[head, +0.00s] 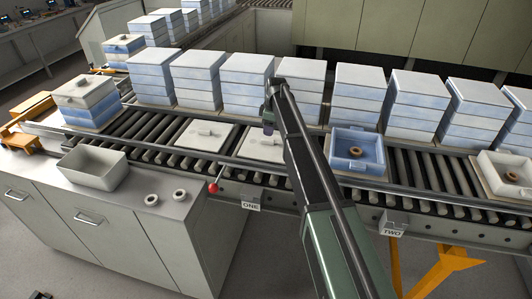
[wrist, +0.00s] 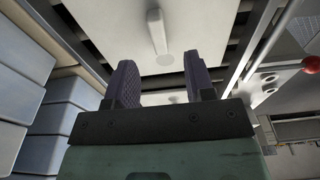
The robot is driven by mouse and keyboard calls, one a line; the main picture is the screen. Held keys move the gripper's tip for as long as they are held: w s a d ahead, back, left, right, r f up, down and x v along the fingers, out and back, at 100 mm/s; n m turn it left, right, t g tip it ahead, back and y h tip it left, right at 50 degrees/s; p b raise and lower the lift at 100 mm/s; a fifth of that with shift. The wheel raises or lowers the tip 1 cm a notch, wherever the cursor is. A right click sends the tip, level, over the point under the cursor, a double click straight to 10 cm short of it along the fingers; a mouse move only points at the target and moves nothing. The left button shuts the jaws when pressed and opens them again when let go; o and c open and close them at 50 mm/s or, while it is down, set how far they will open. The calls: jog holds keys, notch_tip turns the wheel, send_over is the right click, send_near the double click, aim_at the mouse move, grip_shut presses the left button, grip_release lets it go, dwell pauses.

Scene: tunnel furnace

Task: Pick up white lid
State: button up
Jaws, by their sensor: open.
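Two flat white lids with raised handles lie on the conveyor rollers side by side, the left lid (head: 205,135) and the right lid (head: 250,149). My gripper (head: 268,128) hangs over the right lid and hides part of it, with my arm covering its right side. In the wrist view, my gripper (wrist: 162,80) has its two dark fingers apart with nothing held between them. A white lid (wrist: 115,22) with a bar handle (wrist: 157,32) lies beyond the fingertips, apart from them. I cannot tell which of the two lids this is.
Stacked blue-white boxes (head: 246,85) line the conveyor's back. An open blue box (head: 357,150) with a brown ring sits to the right. A front rail with a red knob (head: 212,187) runs along the near edge. A cabinet with a grey bin (head: 93,170) stands front left.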

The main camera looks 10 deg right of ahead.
aim_at(268, 139)
jog(key=shift+a+f, duration=0.2)
jog(key=shift+f, duration=0.25)
jog(key=f+b, duration=0.5)
jog(key=shift+w+a+f, duration=0.2)
jog(key=shift+w+f, duration=0.05)
jog(key=shift+w, duration=0.05)
jog(key=shift+r, duration=0.3)
jog(key=shift+c, duration=0.5)
grip_shut()
